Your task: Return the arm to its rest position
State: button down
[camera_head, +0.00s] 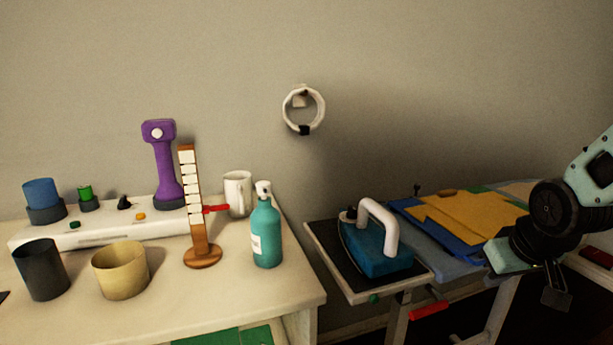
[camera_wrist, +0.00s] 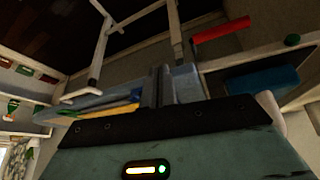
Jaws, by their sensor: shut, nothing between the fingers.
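My arm (camera_head: 556,208) shows at the right edge of the head view, bent, with pale teal links and a dark round joint. It hangs beside and partly in front of the ironing board's right part. My gripper (camera_wrist: 158,88) shows in the wrist view with its two dark fingers together and nothing between them. The upper arm is out of the frame.
An ironing board holds folded yellow cloth (camera_head: 465,222) and a blue iron (camera_head: 376,252) with a white handle. A red handle (camera_head: 428,310) sticks out below. Left, a white table (camera_head: 215,285) carries a teal bottle (camera_head: 266,235), mug (camera_head: 237,192) and cups. A white ring hangs on the wall.

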jog(key=s+a+m+g, duration=0.1)
jog(key=s+g, duration=0.1)
jog(key=s, duration=0.6)
jog(key=s+a+r+n+g+p, duration=0.1)
jog(key=s+a+r+n+p, duration=0.2)
jog(key=a, duration=0.6)
jog(key=s+a+r+n+g+p, duration=0.2)
jog(key=s+a+r+n+p, duration=0.2)
jog(key=s+a+r+p, duration=0.4)
jog(key=s+a+r, duration=0.1)
jog(key=s, duration=0.2)
jog(key=shift+a+r+n+y, duration=0.25)
jog(key=shift+a+n+y, duration=0.05)
jog(key=shift+y, duration=0.1)
